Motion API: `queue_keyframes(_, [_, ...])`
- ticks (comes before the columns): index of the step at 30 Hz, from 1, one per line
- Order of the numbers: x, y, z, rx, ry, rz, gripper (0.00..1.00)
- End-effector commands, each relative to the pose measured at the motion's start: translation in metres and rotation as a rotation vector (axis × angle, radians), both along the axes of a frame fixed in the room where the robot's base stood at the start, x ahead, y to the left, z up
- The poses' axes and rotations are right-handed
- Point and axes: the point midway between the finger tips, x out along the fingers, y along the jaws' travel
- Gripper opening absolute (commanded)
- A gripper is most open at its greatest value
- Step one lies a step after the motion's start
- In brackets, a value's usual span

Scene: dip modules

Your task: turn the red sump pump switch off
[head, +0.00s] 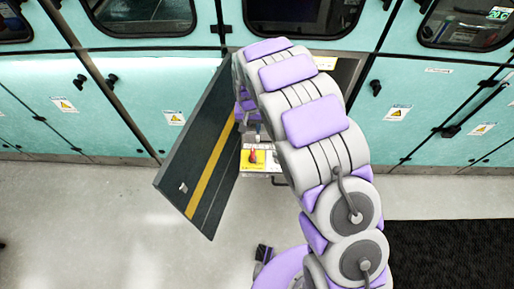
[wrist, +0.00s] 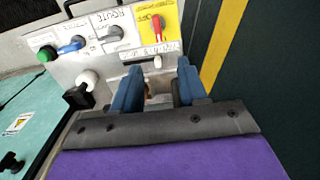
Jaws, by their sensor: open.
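The red switch (wrist: 157,24) sits on a yellow plate (wrist: 144,13) on a grey control panel (wrist: 72,66), at the top of the wrist view. In the head view the red switch (head: 253,156) shows small beside my arm, on its yellow plate. The panel's lettering appears upside down in the wrist view. My gripper (wrist: 158,68) is open, with two blue fingers apart and nothing visibly held between them. The fingertips appear just below the yellow plate in the wrist view, and I see no contact with the red switch. My arm mostly hides the gripper in the head view.
A dark cabinet door (head: 190,170) with a yellow stripe stands open left of my arm; it is close at the right in the wrist view. The panel also has a green button (wrist: 46,54), a blue switch (wrist: 72,45), a grey knob (wrist: 114,31) and a white knob (wrist: 88,79).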

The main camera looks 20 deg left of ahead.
Motion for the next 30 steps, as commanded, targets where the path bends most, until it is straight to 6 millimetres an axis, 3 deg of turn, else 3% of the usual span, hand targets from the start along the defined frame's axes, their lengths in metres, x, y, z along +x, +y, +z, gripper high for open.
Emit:
queue_keyframes(5, [-0.001, -0.003, -0.023, -0.001, 0.005, 0.000, 0.43])
queue_keyframes(24, [-0.001, -0.003, -0.146, -0.002, 0.006, 0.000, 0.43])
queue_keyframes(30, [-0.001, -0.004, -0.165, -0.002, 0.004, 0.000, 0.43])
